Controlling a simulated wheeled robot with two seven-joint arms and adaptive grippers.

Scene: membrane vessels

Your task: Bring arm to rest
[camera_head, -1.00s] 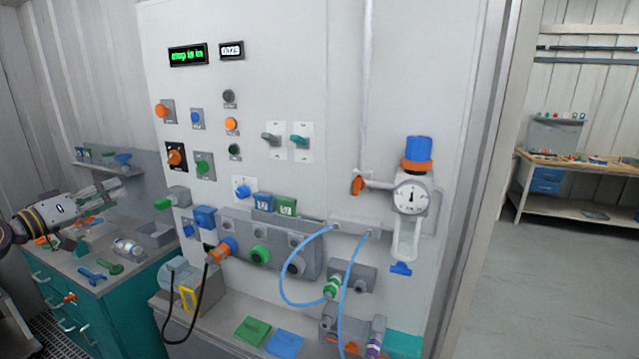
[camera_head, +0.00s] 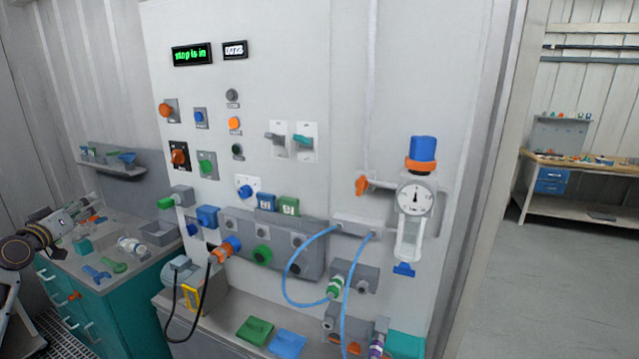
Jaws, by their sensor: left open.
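My left arm comes in at the left edge of the head view. My left gripper (camera_head: 84,207) is open and empty, over the back left of the teal cabinet's top, apart from the wall panel. The wall panel (camera_head: 340,100) carries a green text display (camera_head: 192,54), several knobs and buttons, and two toggle switches. A pressure gauge (camera_head: 416,198) with a blue cap sits at its right. My right gripper is out of view.
The teal cabinet (camera_head: 120,315) holds loose tools and small parts. A small shelf (camera_head: 125,169) is on the wall behind it. Blue hoses (camera_head: 287,270) and a black cable (camera_head: 172,320) hang from the panel. The floor at right (camera_head: 545,280) is clear, with a workbench (camera_head: 585,210) beyond.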

